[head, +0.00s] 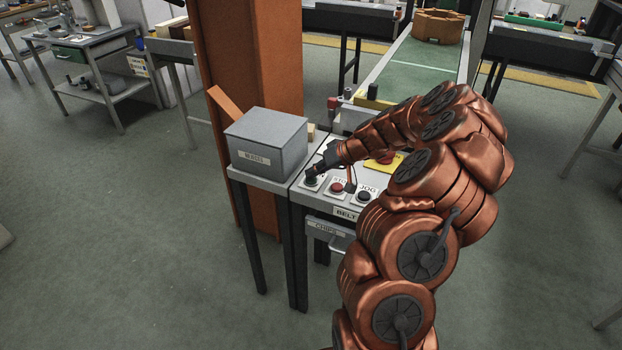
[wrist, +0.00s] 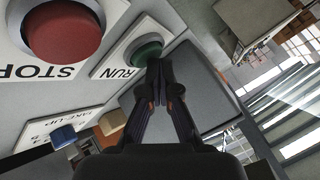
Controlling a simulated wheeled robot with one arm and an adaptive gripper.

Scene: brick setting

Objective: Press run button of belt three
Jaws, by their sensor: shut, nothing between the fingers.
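The control panel (head: 345,213) carries a label reading "BELT"; my arm hides the rest, so its number cannot be read. The run button shows green on a white "RUN" plate in the wrist view (wrist: 141,50), and sits at the panel's left end in the head view (head: 311,183). My gripper (wrist: 158,66) is shut and empty, its fingertips overlapping the green button's edge in the wrist view. In the head view my gripper (head: 318,172) is over the run button. I cannot tell whether it touches or presses it.
A red STOP button (head: 337,188) and a dark JOG button (head: 363,197) sit to the right. A red button (head: 386,157) on a yellow plate lies behind, partly hidden by my arm. A grey box (head: 265,142) stands close left. An orange column (head: 250,60) rises behind.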

